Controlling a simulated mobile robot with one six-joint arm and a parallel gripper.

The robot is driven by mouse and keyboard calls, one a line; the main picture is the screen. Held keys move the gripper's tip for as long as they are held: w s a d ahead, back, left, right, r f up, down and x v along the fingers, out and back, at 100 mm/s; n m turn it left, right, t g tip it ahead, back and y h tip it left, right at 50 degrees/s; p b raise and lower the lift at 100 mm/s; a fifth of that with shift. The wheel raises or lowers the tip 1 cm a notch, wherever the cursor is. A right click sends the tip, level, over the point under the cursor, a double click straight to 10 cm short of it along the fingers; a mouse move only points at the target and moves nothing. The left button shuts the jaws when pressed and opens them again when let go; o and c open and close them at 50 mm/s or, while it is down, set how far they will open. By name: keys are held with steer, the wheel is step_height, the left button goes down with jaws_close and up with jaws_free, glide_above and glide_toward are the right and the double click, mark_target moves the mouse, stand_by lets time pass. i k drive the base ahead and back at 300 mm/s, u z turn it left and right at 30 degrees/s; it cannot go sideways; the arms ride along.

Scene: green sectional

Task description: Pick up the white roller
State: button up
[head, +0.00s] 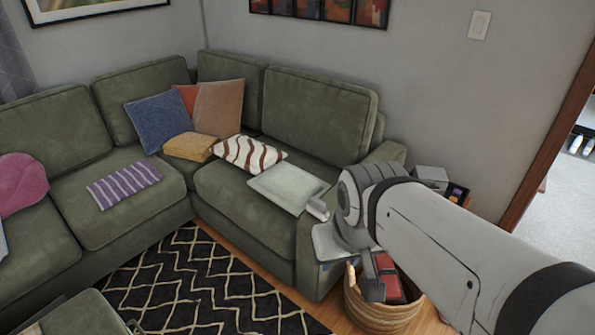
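A small white cylinder (318,209), which looks like the white roller, lies at the right end of the green sofa, by the corner of a pale cushion (288,187). Part of it may be hidden behind my wrist. My gripper (374,285) points down just to the right of the sofa's arm, below and to the right of the cylinder and apart from it. The fingers are small and seen against a basket, so I cannot tell whether they are open or shut. I see nothing clearly held.
A wicker basket (381,315) with red items stands on the floor behind my gripper. The sofa arm (314,262) is close on the left. A striped cushion (249,154) lies on the seat. A patterned rug (200,290) covers the floor. A doorway is at the right.

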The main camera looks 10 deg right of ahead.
mark_target(316, 206)
steer(key=z, duration=0.05)
steer(key=i, duration=1.35)
steer(key=z, duration=1.5)
